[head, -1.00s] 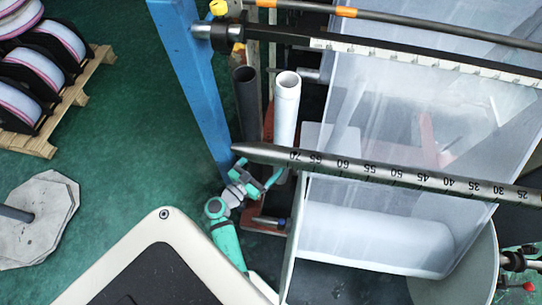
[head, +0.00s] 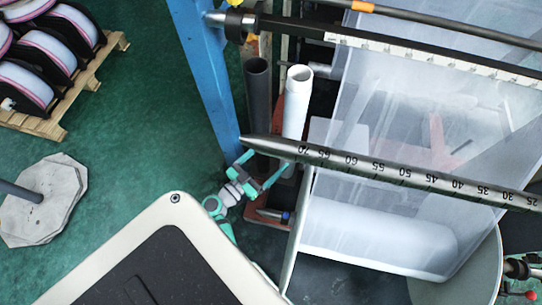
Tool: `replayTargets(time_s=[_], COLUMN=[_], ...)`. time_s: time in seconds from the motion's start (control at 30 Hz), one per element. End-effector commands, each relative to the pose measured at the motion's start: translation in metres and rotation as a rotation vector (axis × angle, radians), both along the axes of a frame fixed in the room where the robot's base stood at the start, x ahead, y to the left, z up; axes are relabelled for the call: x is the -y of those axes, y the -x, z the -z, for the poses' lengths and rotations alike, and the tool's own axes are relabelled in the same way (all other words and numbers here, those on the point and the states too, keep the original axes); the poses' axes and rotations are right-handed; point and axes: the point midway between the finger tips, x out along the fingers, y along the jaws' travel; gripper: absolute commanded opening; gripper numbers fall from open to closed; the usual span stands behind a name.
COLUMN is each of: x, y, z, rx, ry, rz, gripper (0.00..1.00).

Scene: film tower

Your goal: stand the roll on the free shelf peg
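A white roll (head: 297,100) stands upright, its hollow top end facing me. A dark grey roll (head: 258,92) stands upright to its left. Both rise from a reddish-brown shelf (head: 262,200), largely hidden behind a graduated metal bar. A short dark peg with a blue part (head: 270,213) shows at the shelf's near end, with no roll on it. My gripper (head: 267,161) is open, its green fingers wide apart close to the lower ends of the rolls. The right finger overlaps the white roll's foot in the picture; I cannot tell whether it touches. Nothing is visibly held.
The graduated metal bar (head: 400,173) crosses above the shelf. A blue post (head: 205,80) stands left of the rolls. Translucent film (head: 420,130) and machinery fill the right. A pallet (head: 85,90) with reels and a weighted stand (head: 62,190) are left; green floor between is clear.

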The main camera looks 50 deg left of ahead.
Motion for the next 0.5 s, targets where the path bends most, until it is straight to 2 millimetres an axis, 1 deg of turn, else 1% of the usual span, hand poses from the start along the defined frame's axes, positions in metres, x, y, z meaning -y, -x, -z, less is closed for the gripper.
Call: replayTargets(time_s=[0.5], x=[0.0], y=[0.02], z=[0.0], rx=[-0.001], ry=[0.0], rz=[-0.001], gripper=[0.86])
